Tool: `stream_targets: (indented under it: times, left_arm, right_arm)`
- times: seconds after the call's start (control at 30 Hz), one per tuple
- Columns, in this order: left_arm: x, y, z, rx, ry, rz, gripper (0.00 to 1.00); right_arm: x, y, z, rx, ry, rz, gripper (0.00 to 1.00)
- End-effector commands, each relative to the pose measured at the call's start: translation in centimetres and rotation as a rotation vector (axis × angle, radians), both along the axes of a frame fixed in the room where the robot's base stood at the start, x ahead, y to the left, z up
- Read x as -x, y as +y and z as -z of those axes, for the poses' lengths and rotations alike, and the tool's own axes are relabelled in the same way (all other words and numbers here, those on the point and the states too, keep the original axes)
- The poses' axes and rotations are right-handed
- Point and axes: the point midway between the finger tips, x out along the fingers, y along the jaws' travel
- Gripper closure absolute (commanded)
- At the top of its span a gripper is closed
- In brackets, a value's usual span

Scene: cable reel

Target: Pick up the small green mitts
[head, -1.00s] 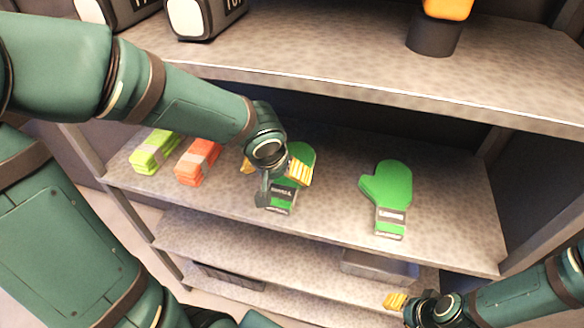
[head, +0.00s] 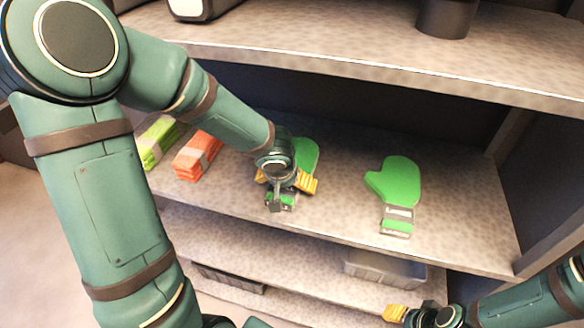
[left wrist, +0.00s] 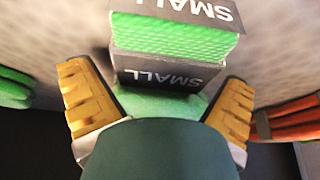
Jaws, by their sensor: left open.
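The small green mitts (head: 306,153) lie on the middle shelf, partly hidden by my left gripper. In the left wrist view the green mitts (left wrist: 175,40) carry a dark band reading "SMALL". My left gripper (head: 285,184) is open above them. In the left wrist view its yellow fingers stand on either side of the mitts' banded part, with gaps visible. A second green mitt pair (head: 398,180) lies to the right on the same shelf; its label is too blurred to read. My right gripper (head: 405,313) is low at the right, away from the mitts; its jaw opening is unclear.
Orange folded items (head: 197,158) and lime folded items (head: 158,140) lie left of the mitts. The upper shelf (head: 330,52) overhangs behind. A grey bin (head: 385,269) sits on a lower shelf. Shelf space between the two green mitt pairs is free.

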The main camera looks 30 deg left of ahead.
Motion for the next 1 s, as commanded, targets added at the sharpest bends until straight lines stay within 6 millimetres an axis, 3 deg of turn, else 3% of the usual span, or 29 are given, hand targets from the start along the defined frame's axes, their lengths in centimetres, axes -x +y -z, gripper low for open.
stream_targets:
  times: [0.17, 0.2, 0.3, 0.4, 1.0]
  left_arm:
    - [-0.03, 0.03, -0.02, 0.000, -0.001, 0.000, 0.00]
    - [-0.02, 0.03, -0.03, 0.000, -0.001, -0.001, 0.04]
    - [-0.01, 0.02, -0.03, 0.000, 0.000, -0.001, 0.39]
    - [-0.01, 0.02, -0.04, 0.000, 0.000, -0.001, 0.67]
    - [-0.34, -0.01, -0.90, 0.000, -0.002, -0.002, 0.70]
  right_arm:
    - [0.01, 0.00, -0.04, 0.000, 0.000, 0.000, 0.53]
    - [0.00, 0.00, -0.04, 0.000, 0.000, 0.000, 0.53]
    - [0.00, 0.01, -0.04, 0.000, 0.000, 0.000, 0.53]
    - [0.00, -0.01, -0.04, 0.000, 0.000, 0.000, 0.53]
    - [-0.18, -0.04, -0.66, 0.001, -0.004, 0.004, 0.53]
